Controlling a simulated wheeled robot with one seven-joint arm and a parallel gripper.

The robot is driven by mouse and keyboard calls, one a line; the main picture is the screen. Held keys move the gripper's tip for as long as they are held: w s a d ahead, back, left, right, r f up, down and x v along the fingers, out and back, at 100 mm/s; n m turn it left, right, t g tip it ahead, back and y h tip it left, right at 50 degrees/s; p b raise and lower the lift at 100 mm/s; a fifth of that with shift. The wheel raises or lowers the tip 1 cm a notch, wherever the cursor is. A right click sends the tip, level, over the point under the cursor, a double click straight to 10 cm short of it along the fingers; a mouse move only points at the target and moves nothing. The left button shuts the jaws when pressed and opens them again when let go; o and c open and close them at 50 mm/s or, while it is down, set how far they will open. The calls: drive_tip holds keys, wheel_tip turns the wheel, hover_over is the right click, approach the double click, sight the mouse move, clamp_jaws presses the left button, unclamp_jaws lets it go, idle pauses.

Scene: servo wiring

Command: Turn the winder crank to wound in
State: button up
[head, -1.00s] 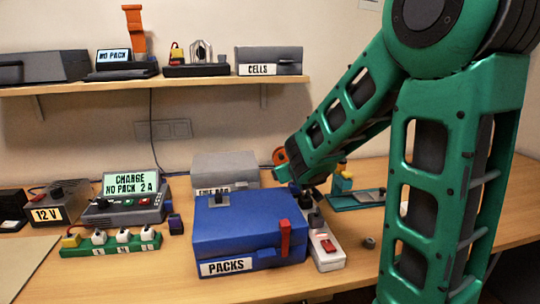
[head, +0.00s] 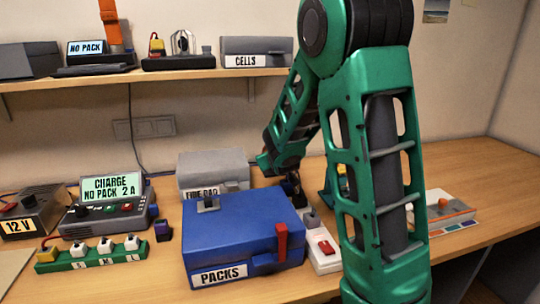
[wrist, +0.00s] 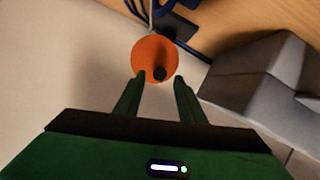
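The winder shows in the wrist view as an orange disc (wrist: 153,55) with a small dark crank knob (wrist: 159,74) near its lower edge. My gripper (wrist: 160,80) is open, with one finger on each side of the knob in that view. I cannot tell whether either finger touches it or how deep the fingers reach. No wound-in marking is readable. In the head view the orange disc is hidden behind my arm, and my fingertips are not clear there.
A grey box (wrist: 265,80) lies right of the fingers in the wrist view, with dark cables (wrist: 188,32) beyond the disc. In the head view, the blue PACKS case (head: 240,235), grey box (head: 212,168) and white power strip (head: 322,250) crowd my arm. The right tabletop is mostly clear.

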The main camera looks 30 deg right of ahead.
drive_tip(key=shift+x, duration=1.1)
drive_tip(key=shift+c, duration=0.2)
clamp_jaws()
drive_tip(key=shift+d+r+m+y, duration=0.15)
drive_tip(key=shift+d+m+y, duration=0.05)
drive_tip(key=shift+m+y, duration=0.1)
drive_tip(key=shift+s+d+r+m+t+y, duration=0.15)
drive_tip(key=shift+d+m+y, duration=0.35)
drive_tip(key=shift+m, duration=0.3)
drive_tip(key=shift+s+d+m+t+y, duration=0.1)
drive_tip(key=shift+d+m+t+y, duration=0.15)
drive_tip(key=shift+m+y, duration=0.5)
drive_tip(key=shift+s+d+r+m+t+y, duration=0.15)
drive_tip(key=shift+d+m+y, duration=0.3)
drive_tip(key=shift+m, duration=0.4)
drive_tip(key=shift+f, duration=0.1)
drive_tip(key=shift+a, duration=0.1)
